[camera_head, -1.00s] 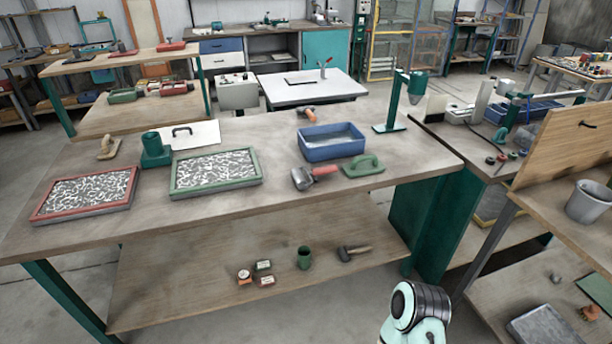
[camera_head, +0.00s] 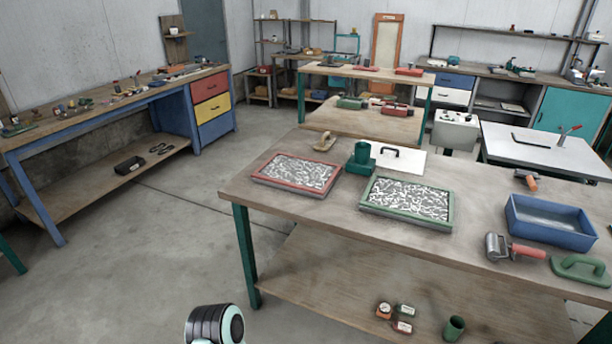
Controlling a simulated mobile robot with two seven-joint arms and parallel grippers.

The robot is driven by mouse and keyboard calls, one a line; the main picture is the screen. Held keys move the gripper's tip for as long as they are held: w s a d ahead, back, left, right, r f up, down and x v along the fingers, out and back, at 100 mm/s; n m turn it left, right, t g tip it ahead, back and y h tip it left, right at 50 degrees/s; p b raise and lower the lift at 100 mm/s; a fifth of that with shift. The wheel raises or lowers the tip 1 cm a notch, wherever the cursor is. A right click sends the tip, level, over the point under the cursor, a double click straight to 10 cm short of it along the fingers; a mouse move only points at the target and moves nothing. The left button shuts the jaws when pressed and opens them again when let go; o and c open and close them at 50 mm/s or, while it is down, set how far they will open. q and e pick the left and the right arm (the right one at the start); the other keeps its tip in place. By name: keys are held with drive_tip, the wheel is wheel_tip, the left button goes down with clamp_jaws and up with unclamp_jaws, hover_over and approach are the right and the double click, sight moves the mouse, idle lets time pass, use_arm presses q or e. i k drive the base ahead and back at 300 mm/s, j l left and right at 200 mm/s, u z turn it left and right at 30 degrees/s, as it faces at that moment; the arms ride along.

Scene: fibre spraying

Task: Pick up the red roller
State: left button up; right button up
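The red roller (camera_head: 526,251) lies on the wooden workbench (camera_head: 335,222) at the right of the view. It has a grey metal drum at its left end and a red handle pointing right. It lies in front of the blue tray (camera_head: 549,230) and left of a green float (camera_head: 579,267). Neither gripper is in view. Only a rounded black and pale-green link of one of my arms shows at the bottom edge, well left of the roller.
A red-framed panel (camera_head: 263,177) and a green-framed panel (camera_head: 369,206) lie on the bench with a green cup (camera_head: 361,158) behind them. A lower shelf (camera_head: 330,281) holds small items. A blue bench (camera_head: 62,139) stands left, with open floor (camera_head: 165,240) between.

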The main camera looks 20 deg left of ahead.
sight(524, 251)
drive_tip(key=i+l+u, duration=0.35)
drive_tip(key=l, duration=0.3)
drive_tip(key=i+l+u, duration=0.15)
drive_tip(key=l, duration=0.2)
drive_tip(key=i+l+u, duration=0.15)
drive_tip(key=l, duration=0.25)
